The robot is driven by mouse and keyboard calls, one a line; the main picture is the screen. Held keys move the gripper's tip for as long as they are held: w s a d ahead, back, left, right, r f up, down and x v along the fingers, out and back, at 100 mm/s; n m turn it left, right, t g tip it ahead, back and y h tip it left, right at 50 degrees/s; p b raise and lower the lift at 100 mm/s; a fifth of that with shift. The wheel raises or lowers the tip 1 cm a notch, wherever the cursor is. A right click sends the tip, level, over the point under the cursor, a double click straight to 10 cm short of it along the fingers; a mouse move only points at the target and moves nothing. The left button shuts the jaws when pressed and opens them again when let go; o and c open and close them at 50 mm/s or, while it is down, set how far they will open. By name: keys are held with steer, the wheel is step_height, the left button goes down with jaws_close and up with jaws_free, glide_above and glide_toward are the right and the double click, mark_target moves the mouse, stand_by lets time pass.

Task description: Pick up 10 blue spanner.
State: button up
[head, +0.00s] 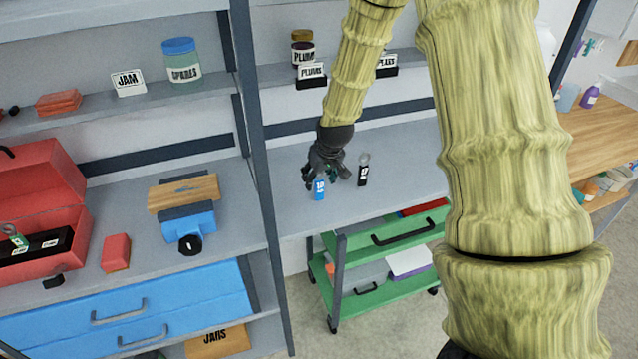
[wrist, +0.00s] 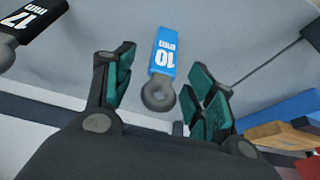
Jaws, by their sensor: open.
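The blue spanner marked 10 (wrist: 166,62) lies on the grey shelf, its blue handle away from me and its grey ring end nearest in the wrist view. In the head view its blue handle (head: 319,188) shows just below my gripper (head: 325,172); the rest is hidden by the fingers. My gripper (wrist: 162,95) is open, with its green-padded fingers on either side of the ring end in the wrist view. I cannot tell whether either finger touches it.
A blue vise (head: 188,225) stands on the bench to the left. A dark post (head: 258,170) divides the shelves. A green cart (head: 385,255) stands below.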

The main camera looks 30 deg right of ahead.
steer(key=c, duration=1.2)
